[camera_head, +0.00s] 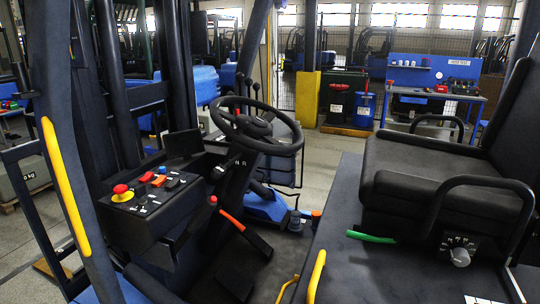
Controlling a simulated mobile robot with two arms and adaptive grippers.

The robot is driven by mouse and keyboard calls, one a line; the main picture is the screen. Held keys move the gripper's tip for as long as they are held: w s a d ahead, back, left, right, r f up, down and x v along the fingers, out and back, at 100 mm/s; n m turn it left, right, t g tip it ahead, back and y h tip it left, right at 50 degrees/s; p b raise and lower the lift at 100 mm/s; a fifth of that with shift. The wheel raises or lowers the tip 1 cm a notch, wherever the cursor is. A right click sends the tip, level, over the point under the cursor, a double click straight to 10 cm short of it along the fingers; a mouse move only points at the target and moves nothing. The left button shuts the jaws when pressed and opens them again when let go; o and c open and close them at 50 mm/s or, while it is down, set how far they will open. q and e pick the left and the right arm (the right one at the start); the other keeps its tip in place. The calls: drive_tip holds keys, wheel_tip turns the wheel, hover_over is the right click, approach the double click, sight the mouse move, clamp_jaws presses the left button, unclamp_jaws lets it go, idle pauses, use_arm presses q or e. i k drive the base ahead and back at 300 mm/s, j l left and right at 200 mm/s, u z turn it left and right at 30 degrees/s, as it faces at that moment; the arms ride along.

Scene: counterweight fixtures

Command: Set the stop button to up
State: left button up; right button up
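The stop button (121,190) is a round red knob on a yellow base. It sits at the left end of the dark control box (150,230), left of the steering wheel in a forklift cab. The red cap stands a little above the yellow base, but I cannot tell whether it is pressed in or up. Neither of my grippers shows in the view, and nothing covers the button.
Red and orange switches (157,177) sit right of the button. The steering wheel (255,127), an orange-handled lever (232,220) and the black seat (440,180) stand to the right. A post with a yellow grab bar (65,185) stands at the left.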

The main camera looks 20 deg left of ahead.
sight(120, 190)
drive_tip(key=u, duration=1.6)
drive_tip(key=z, duration=0.3)
drive_tip(key=i+j+z, duration=0.1)
drive_tip(key=z, duration=0.3)
drive_tip(key=i+j+z, duration=0.1)
drive_tip(key=j+z, duration=0.5)
drive_tip(key=z, duration=0.15)
drive_tip(key=i+j+z, duration=0.1)
drive_tip(key=j+z, duration=0.3)
drive_tip(key=l, duration=0.15)
